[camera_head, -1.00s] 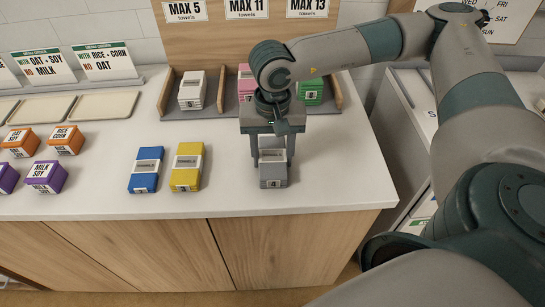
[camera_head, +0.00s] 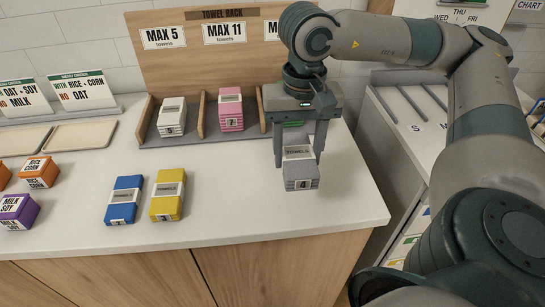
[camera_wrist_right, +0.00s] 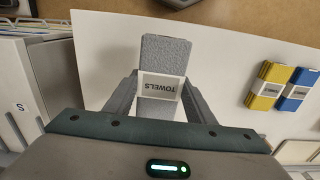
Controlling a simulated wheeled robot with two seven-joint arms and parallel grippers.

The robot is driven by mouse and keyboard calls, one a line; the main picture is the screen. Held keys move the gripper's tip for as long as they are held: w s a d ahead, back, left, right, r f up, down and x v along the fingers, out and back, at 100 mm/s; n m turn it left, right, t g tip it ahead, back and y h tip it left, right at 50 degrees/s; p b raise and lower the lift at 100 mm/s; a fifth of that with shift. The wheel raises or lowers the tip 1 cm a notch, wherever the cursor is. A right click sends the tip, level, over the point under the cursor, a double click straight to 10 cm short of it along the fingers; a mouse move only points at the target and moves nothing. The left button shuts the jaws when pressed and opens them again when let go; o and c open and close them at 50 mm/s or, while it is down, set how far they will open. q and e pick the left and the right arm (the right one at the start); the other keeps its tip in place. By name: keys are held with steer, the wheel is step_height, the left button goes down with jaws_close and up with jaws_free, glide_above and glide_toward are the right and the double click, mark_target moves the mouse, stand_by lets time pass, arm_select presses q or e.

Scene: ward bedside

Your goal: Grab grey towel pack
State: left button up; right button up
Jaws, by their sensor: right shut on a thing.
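The grey towel pack (camera_head: 300,175) has a pale "TOWELS" band and a label reading 4 on its front end. My right gripper (camera_head: 299,155) is shut on it, one finger on each side, and the pack seems held above the white counter. In the right wrist view the grey pack (camera_wrist_right: 165,60) sits between the two fingers (camera_wrist_right: 160,95). My left gripper is not in view.
A blue pack (camera_head: 124,198) and a yellow pack (camera_head: 167,195) lie to the left on the counter (camera_head: 240,215). The wooden towel rack (camera_head: 190,60) behind holds a white pack (camera_head: 172,117) and a pink pack (camera_head: 231,108). My gripper hides the rack's right part.

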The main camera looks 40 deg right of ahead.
steer(key=shift+s+d+r, duration=0.95)
steer(key=shift+s+d, duration=0.15)
steer(key=shift+s, duration=0.05)
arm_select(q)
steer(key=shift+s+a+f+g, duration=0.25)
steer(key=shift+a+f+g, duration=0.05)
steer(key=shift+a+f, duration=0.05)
